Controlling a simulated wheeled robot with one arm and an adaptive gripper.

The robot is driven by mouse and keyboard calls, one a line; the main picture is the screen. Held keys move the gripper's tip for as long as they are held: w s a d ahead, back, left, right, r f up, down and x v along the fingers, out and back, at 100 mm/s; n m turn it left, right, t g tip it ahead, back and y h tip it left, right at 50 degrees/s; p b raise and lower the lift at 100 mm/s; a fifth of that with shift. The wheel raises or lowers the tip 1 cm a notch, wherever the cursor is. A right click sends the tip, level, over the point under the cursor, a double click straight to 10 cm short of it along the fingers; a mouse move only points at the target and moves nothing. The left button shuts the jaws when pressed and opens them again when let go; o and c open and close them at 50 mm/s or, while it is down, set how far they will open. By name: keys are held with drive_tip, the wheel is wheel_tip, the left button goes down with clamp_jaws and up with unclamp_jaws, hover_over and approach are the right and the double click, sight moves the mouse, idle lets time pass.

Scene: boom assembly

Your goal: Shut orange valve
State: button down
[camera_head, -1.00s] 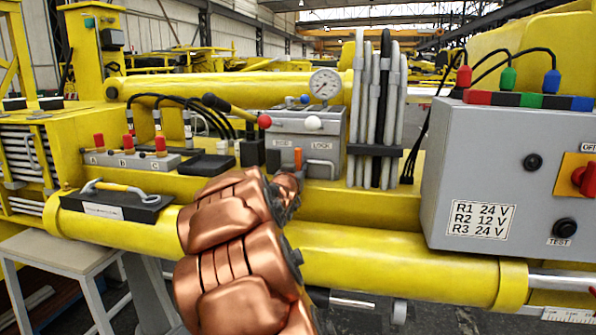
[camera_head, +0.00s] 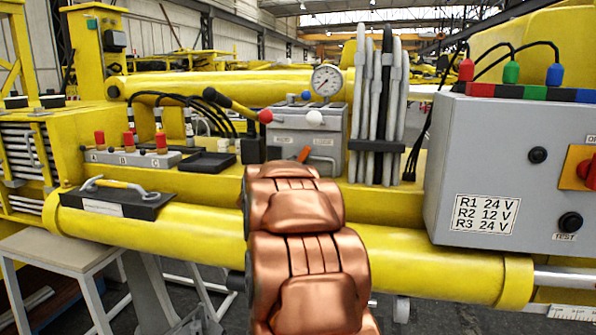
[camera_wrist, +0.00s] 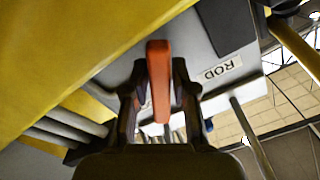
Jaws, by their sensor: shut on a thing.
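The orange valve lever (camera_wrist: 159,78) stands between the two dark fingers of my gripper (camera_wrist: 157,92) in the wrist view, beside a label reading ROD. My gripper is shut on this lever. In the head view an orange lever (camera_head: 304,154) shows on the front of the grey valve block (camera_head: 285,128), leaning a little to the right. My copper-coloured arm covers my gripper in the head view.
A pressure gauge (camera_head: 327,79) and a white knob (camera_head: 314,118) sit on the block. Upright grey hoses (camera_head: 362,125) and a grey control box (camera_head: 490,170) stand to the right.

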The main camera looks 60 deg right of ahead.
drive_tip(key=m+b, duration=0.1)
drive_tip(key=m, duration=0.1)
drive_tip(key=m+b, duration=0.1)
drive_tip(key=m, duration=0.1)
drive_tip(key=m+b, duration=0.1)
drive_tip(key=m, duration=0.1)
drive_tip(key=shift+w+a+m, duration=0.15)
drive_tip(key=shift+w+m, duration=0.15)
drive_tip(key=shift+w, duration=0.05)
drive_tip(key=m+b, duration=0.1)
drive_tip(key=m, duration=0.1)
drive_tip(key=m+b, duration=0.2)
drive_tip(key=shift+r+m, duration=0.4)
drive_tip(key=c, duration=1)
unclamp_jaws()
drive_tip(key=shift+r, duration=0.1)
drive_tip(key=shift+c, duration=0.2)
drive_tip(key=shift+s, duration=0.1)
drive_tip(key=v, duration=1.2)
drive_tip(key=shift+r, duration=0.1)
